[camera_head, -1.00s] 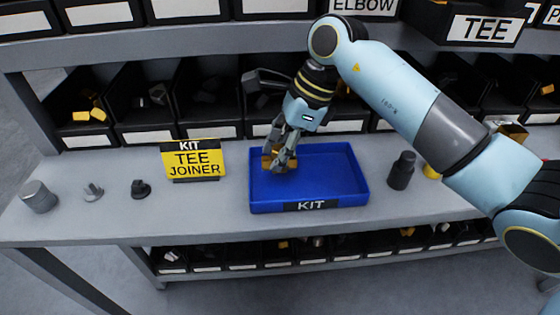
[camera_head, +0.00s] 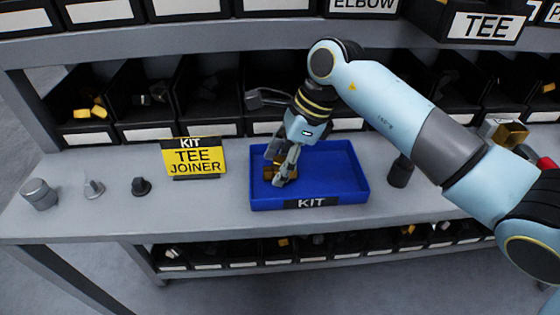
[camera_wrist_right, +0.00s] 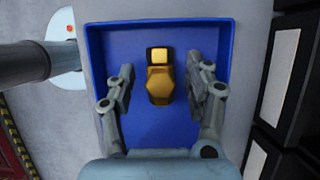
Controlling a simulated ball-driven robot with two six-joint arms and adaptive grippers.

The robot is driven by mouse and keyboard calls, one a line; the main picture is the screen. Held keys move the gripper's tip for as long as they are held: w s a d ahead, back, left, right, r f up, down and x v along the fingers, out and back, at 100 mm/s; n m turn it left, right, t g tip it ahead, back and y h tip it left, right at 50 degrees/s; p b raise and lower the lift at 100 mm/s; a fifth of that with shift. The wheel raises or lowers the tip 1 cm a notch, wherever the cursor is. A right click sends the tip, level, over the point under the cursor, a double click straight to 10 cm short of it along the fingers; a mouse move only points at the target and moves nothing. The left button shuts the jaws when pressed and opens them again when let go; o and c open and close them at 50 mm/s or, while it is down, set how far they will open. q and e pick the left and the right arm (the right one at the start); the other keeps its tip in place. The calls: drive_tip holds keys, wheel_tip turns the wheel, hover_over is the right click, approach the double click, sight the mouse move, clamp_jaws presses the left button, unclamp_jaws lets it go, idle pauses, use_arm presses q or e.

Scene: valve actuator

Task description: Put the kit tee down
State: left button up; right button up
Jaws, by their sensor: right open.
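The brass-coloured tee (camera_wrist_right: 160,80) lies in the blue kit tray (camera_wrist_right: 225,45), seen from above in the right wrist view. In the head view the tee (camera_head: 268,172) is partly hidden by my right gripper, and the tray (camera_head: 335,180) carries a KIT label on its front. My right gripper (camera_head: 281,177) reaches down into the left part of the tray. In the right wrist view its two fingers (camera_wrist_right: 160,85) stand apart, one on each side of the tee, with gaps between. My left gripper is not in view.
A yellow KIT TEE JOINER sign (camera_head: 195,160) stands left of the tray. Several small grey and dark parts sit farther left, and a dark cylinder (camera_head: 401,172) stands right of the tray. Black bins line the back. The tray's right half is clear.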

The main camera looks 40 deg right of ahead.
drive_tip(key=shift+r, duration=0.25)
drive_tip(key=v, duration=1.1)
drive_tip(key=shift+r+b, duration=0.4)
drive_tip(key=shift+b, duration=0.05)
drive_tip(key=shift+s+d, duration=0.1)
